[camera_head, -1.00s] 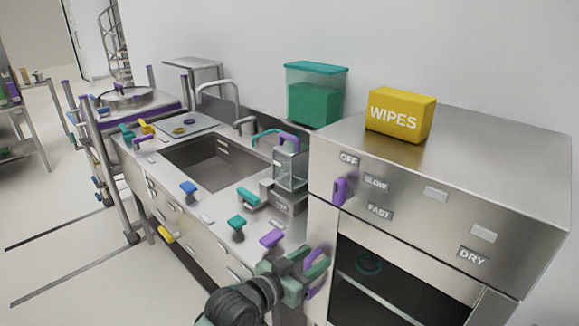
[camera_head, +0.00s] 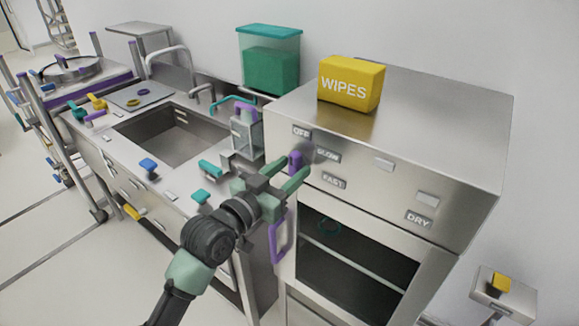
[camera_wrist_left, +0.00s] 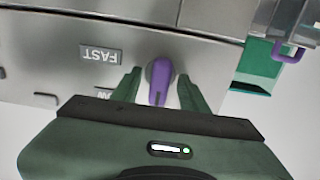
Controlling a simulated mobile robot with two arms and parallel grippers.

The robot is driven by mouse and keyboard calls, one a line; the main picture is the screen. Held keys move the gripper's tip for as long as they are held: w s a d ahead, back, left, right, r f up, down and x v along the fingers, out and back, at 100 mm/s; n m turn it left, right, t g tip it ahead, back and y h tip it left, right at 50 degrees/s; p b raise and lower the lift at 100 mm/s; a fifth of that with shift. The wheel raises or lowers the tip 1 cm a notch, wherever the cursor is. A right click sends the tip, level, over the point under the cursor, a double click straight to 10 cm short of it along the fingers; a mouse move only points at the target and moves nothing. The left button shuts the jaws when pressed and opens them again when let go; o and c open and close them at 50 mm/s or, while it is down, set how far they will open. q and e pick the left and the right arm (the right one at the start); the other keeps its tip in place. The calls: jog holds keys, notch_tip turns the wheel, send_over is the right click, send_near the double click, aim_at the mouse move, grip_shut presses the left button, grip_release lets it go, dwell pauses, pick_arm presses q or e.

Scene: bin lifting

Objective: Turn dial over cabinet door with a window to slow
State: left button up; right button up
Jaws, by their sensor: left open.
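The purple dial (camera_head: 295,160) is on the steel cabinet's front panel, above the door with a window (camera_head: 350,262). OFF, SLOW and FAST labels are around it; the SLOW label (camera_head: 328,155) is just right of it. My left gripper (camera_head: 288,174) is open in front of the panel, close to the dial. In the left wrist view the dial (camera_wrist_left: 160,82) lies between the two open fingers (camera_wrist_left: 158,88), with a gap on each side. That view is upside down, with the FAST label (camera_wrist_left: 101,55) at left. My right gripper is not in view.
A yellow WIPES box (camera_head: 350,84) and a green-lidded container (camera_head: 269,60) are at the back. The sink counter (camera_head: 170,181) with several coloured handles is to the left. The door's purple handle (camera_head: 281,236) is just below my left gripper.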

pick_arm(q)
grip_shut()
jog(key=shift+m, duration=0.3)
jog(key=m, duration=0.9)
jog(key=shift+p, duration=0.3)
dwell(0.3)
grip_release()
